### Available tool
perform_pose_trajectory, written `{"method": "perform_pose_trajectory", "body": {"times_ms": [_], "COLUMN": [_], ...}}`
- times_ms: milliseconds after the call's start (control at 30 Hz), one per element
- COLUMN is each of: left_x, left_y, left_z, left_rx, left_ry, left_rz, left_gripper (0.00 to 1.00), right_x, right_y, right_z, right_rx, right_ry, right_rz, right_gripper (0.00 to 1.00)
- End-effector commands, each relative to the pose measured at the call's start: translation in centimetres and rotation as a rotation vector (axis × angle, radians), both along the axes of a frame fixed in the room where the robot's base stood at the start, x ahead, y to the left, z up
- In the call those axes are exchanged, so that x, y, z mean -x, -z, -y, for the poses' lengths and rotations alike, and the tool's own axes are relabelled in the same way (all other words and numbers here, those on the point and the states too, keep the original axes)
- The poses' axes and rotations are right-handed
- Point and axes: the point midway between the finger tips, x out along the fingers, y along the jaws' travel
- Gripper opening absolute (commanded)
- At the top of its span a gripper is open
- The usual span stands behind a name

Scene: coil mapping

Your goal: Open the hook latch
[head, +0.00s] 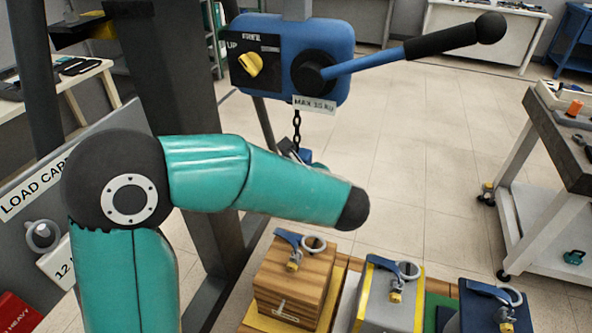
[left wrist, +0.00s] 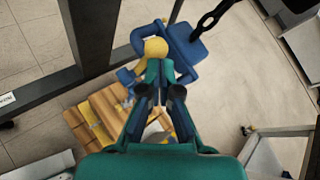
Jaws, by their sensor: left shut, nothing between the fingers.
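The blue hook (left wrist: 190,45) hangs on a dark chain (left wrist: 210,18) in the left wrist view. A yellow knob (left wrist: 156,48) sits on it, which looks like part of the latch. My left gripper (left wrist: 162,68) is shut and empty, its teal fingertips right at the yellow knob; I cannot tell whether they touch. In the head view my teal left arm hides most of the hook and the gripper; only a little blue and dark metal (head: 290,150) shows below the chain (head: 297,125). My right gripper is not in view.
A blue hoist box (head: 325,65) with a yellow knob and long lever (head: 400,55) stands above the hook. Below are a wooden block (head: 290,280), a grey block (head: 392,295) and a dark blue block (head: 490,310), each with a ring on top. A cart (head: 560,190) stands at right.

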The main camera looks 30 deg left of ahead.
Motion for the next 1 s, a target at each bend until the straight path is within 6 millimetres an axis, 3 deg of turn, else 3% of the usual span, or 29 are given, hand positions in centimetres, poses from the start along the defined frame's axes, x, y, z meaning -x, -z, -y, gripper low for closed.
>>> {"method": "perform_pose_trajectory", "body": {"times_ms": [67, 533, 1000], "left_x": [-0.2, -0.3, -0.3], "left_y": [-0.5, -0.2, -1.8], "left_z": [0.0, 0.0, 0.0], "left_rx": [0.006, 0.01, 0.01], "left_ry": [0.0, 0.001, 0.001], "left_rz": [-0.021, -0.033, -0.031], "left_gripper": [0.0, 0.0, 0.0], "right_x": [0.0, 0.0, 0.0], "right_y": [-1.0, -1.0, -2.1], "right_z": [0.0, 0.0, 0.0], "right_rx": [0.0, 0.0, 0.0], "right_ry": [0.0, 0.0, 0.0], "right_rz": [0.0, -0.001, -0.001], "right_gripper": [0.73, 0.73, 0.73]}}
